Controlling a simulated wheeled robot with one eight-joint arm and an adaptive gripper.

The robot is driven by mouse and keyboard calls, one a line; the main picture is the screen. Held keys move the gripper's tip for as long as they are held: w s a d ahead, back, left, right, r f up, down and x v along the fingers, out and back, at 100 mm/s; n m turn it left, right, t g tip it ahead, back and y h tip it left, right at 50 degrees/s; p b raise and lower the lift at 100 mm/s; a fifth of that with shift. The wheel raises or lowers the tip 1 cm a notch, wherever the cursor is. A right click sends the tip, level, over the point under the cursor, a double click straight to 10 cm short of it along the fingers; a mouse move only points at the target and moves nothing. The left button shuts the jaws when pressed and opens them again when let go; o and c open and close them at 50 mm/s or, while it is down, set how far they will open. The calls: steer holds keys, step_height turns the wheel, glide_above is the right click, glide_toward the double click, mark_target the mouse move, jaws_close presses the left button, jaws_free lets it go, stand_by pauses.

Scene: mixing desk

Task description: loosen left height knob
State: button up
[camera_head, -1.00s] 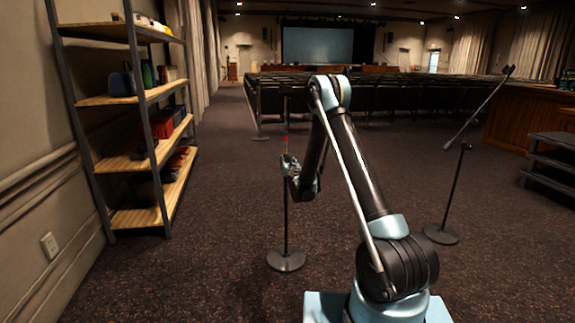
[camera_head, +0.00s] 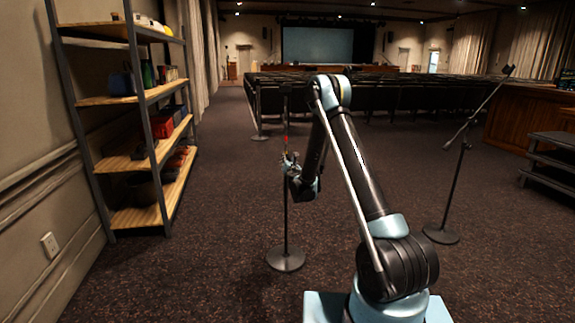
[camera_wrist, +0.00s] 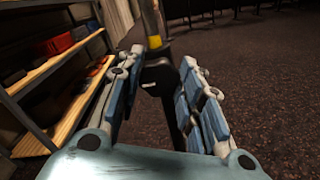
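The left stand (camera_head: 286,222) is a thin dark pole on a round base, left of my arm in the head view. In the wrist view its pole (camera_wrist: 151,22) carries a yellow band (camera_wrist: 155,42), with a dark collar and knob part (camera_wrist: 157,76) below it. My gripper (camera_wrist: 161,62) is open, with one finger on each side of the pole and the dark knob part between them. I see gaps on both sides, so the fingers do not appear to grip it. In the head view my gripper (camera_head: 290,158) is at the pole, just below a red mark.
A shelf rack (camera_head: 140,160) with boxes stands along the left wall. Another stand (camera_head: 455,190) with a slanted boom is on the right, near dark steps (camera_head: 550,160). Rows of seats fill the back. Carpet around the left stand is clear.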

steer(key=o, duration=0.4)
steer(key=shift+v, duration=3.7)
